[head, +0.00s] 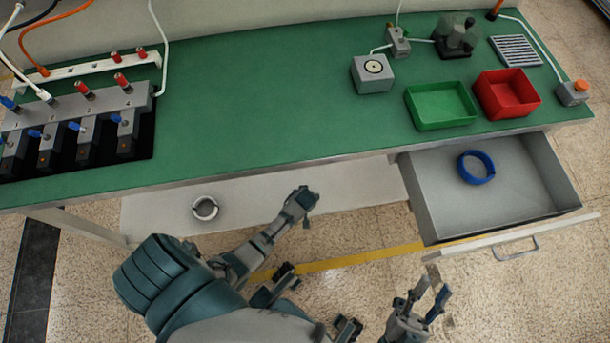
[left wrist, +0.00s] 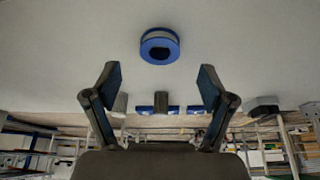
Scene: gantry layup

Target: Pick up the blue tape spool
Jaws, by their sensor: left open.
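The blue tape spool (head: 476,167) is a blue ring lying on the floor of the open drawer (head: 440,200), at the right in the head view. A blue spool with a dark centre (left wrist: 160,46) also shows in the left wrist view, beyond and between the fingertips, not touched. My left gripper (head: 304,198) is in front of the bench edge, left of the drawer. In the left wrist view it (left wrist: 160,78) is open with nothing between its fingers. My right gripper (head: 428,298) is open and empty, in front of the drawer and below its front panel.
The green bench (head: 270,110) has a green bin (head: 440,106) and a red bin (head: 507,94) above the drawer. A grey ring (head: 205,208) lies on the lower shelf (head: 160,215). The drawer front with its handle (head: 517,248) sticks out over the floor. The bench middle is clear.

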